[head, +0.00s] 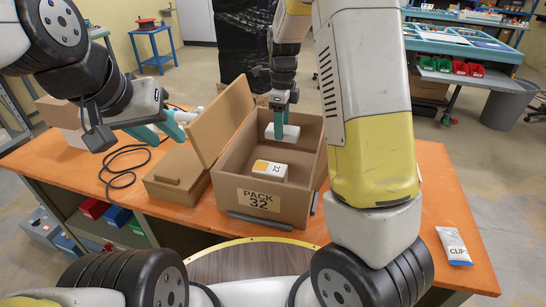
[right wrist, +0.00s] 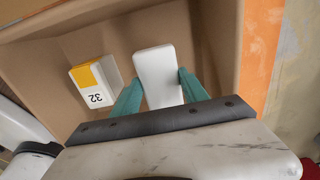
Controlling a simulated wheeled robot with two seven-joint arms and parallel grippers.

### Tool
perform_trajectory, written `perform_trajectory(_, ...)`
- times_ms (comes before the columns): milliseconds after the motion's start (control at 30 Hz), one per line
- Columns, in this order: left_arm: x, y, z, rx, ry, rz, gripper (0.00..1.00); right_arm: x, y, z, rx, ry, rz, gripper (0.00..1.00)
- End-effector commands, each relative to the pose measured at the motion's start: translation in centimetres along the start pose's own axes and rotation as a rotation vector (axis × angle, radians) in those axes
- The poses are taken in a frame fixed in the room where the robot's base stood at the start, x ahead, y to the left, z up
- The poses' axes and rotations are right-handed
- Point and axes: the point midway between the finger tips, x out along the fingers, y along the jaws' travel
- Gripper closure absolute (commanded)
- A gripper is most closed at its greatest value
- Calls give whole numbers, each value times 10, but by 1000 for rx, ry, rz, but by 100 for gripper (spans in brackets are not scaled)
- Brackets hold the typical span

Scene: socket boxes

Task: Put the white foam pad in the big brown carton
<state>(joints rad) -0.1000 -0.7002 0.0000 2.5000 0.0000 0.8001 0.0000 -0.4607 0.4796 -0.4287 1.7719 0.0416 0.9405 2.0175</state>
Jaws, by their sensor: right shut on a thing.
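The white foam pad (head: 289,133) is between the teal fingers of my right gripper (head: 279,118), inside the big brown carton (head: 232,202) near its far wall. The right wrist view also shows the pad (right wrist: 158,75) between the two fingers of the right gripper (right wrist: 158,92), above the carton floor (right wrist: 110,50). Whether the pad touches the floor is hard to tell. The carton is open and marked PACK 32. My left gripper (head: 168,128) is at the left, over the table and outside the carton; its fingers look apart and hold nothing.
A white and yellow box marked 32 (head: 270,171) lies in the carton; it also shows in the right wrist view (right wrist: 96,83). A smaller brown box (head: 172,178) stands left of the carton on the orange table (head: 447,196). A black cable (head: 122,178) and a CLIPS packet (head: 453,246) lie there too.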

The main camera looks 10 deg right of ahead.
Motion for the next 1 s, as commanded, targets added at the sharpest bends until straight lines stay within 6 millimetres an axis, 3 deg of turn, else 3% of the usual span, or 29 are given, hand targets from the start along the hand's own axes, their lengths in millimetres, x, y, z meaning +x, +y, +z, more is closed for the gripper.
perform_trajectory(300,0,0,0,0,0,0,64,52,1,-1,-1,3,3,86)
perform_trajectory(733,0,0,0,0,0,0,64,99,0,-1,0,1,2,86)
perform_trajectory(1000,0,0,0,0,0,0,64,104,0,0,-1,0,0,86)
